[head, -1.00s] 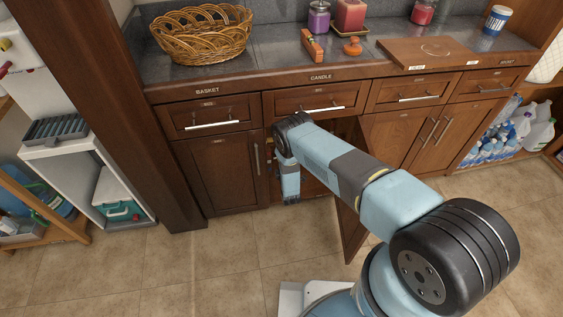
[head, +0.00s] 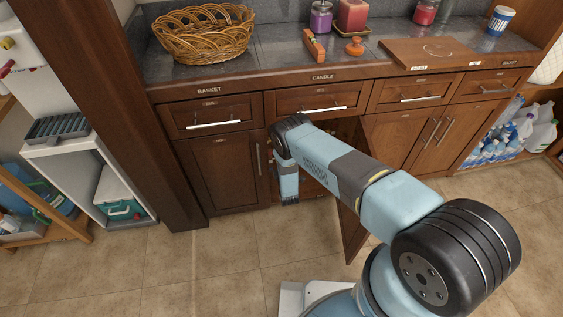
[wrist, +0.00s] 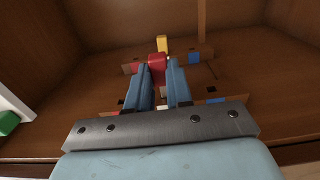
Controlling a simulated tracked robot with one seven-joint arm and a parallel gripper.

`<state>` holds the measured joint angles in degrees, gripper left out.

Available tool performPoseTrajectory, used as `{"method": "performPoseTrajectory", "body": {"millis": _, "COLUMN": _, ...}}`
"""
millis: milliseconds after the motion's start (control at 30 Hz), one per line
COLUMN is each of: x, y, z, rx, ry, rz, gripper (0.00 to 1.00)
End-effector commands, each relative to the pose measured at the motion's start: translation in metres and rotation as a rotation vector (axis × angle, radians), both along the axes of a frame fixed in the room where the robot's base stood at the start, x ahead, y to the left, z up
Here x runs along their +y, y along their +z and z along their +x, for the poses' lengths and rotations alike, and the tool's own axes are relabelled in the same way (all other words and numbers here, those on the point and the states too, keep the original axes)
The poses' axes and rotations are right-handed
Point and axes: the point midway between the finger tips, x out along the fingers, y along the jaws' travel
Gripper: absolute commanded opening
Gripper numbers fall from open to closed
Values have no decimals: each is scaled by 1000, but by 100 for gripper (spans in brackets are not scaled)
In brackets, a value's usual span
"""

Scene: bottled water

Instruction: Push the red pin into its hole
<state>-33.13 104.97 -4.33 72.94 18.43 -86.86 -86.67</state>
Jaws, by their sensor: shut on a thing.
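The red pin (wrist: 157,69) is between the two blue fingertips of my gripper (wrist: 160,74) in the wrist view, and my gripper is shut on it. Wooden bars with dark square holes (wrist: 128,70) lie inside the cabinet, below and around the fingers. The red pin is over the far bar; its lower end and its hole are hidden by the fingers, so I cannot tell how deep it sits. In the head view my arm reaches down into the open cabinet below the CANDLE drawer, and the red pin cannot be made out.
A yellow block (wrist: 162,44) stands just beyond the red pin. A blue block (wrist: 194,58) is to its right, by the far bar. Cabinet walls close in on both sides. The open cabinet door (head: 352,232) stands out to the right of my gripper.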

Motion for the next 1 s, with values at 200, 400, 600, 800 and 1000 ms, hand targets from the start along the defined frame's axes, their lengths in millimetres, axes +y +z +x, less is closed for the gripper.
{"method": "performPoseTrajectory", "body": {"millis": 200, "x": 4, "y": 0, "z": -1, "rx": 0, "ry": 0, "rz": 0, "gripper": 0}}
{"method": "performPoseTrajectory", "body": {"millis": 400, "x": 8, "y": 0, "z": -2, "rx": 0, "ry": 0, "rz": 0, "gripper": 0}}
{"method": "performPoseTrajectory", "body": {"millis": 600, "x": 12, "y": 0, "z": -3, "rx": 0, "ry": 0, "rz": 0, "gripper": 0}}
{"method": "performPoseTrajectory", "body": {"millis": 800, "x": 16, "y": 0, "z": -5, "rx": 0, "ry": 1, "rz": 0, "gripper": 0}}
{"method": "performPoseTrajectory", "body": {"millis": 1000, "x": 19, "y": 0, "z": -5, "rx": 0, "ry": 0, "rz": 0, "gripper": 23}}
